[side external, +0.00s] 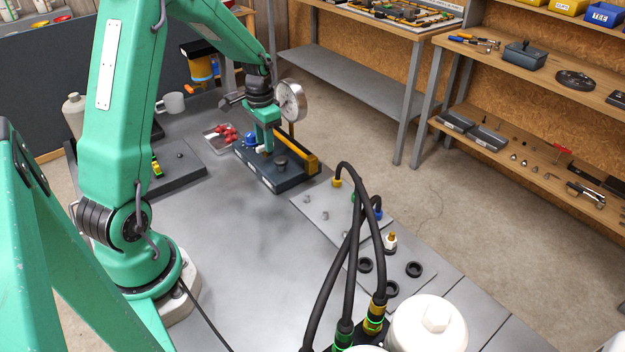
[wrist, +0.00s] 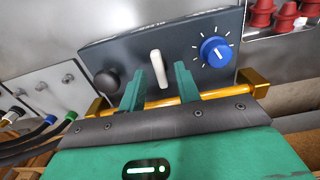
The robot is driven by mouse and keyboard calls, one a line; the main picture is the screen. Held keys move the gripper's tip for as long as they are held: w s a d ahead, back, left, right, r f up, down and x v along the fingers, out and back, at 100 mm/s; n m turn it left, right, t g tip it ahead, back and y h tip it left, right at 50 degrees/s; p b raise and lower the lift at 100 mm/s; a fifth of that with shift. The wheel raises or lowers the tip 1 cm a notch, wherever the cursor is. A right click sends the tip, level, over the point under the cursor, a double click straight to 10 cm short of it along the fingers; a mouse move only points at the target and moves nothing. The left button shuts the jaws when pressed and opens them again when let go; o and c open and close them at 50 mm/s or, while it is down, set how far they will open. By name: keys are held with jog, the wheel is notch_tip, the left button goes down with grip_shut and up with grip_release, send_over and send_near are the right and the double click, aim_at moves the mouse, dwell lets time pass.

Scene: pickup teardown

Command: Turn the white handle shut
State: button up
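The white handle (wrist: 159,68) is a short upright lever on a dark grey panel (wrist: 130,60) in the wrist view, leaning slightly. My gripper (wrist: 160,80) is open, with one green finger on each side of the handle's lower part. Gaps show between the handle and both fingers; I cannot tell how deep the fingers reach. In the side view my gripper (side external: 266,144) points down at the dark panel block (side external: 268,178), and the handle is mostly hidden there. A blue dial (wrist: 216,51) is right of the handle, and a black knob (wrist: 107,81) is left of it.
A yellow bar (side external: 302,159) runs along the panel block's edge. A round gauge (side external: 291,101) is by my wrist. A clear tray of red parts (side external: 222,136) lies beside the block. Black hoses (side external: 351,240) arch over a plate nearer the camera. The middle bench is clear.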

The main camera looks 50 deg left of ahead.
notch_tip(320, 180, up, 7)
jog(key=shift+r, duration=0.2)
dwell(0.3)
jog(key=s+d+r+t, duration=0.3)
jog(key=s+d+r, duration=0.3)
jog(key=d+r, duration=0.5)
jog(key=s+d+t, duration=0.2)
jog(key=s+d, duration=0.7)
jog(key=shift+s+t, duration=0.3)
jog(key=shift+r, duration=0.1)
dwell(0.9)
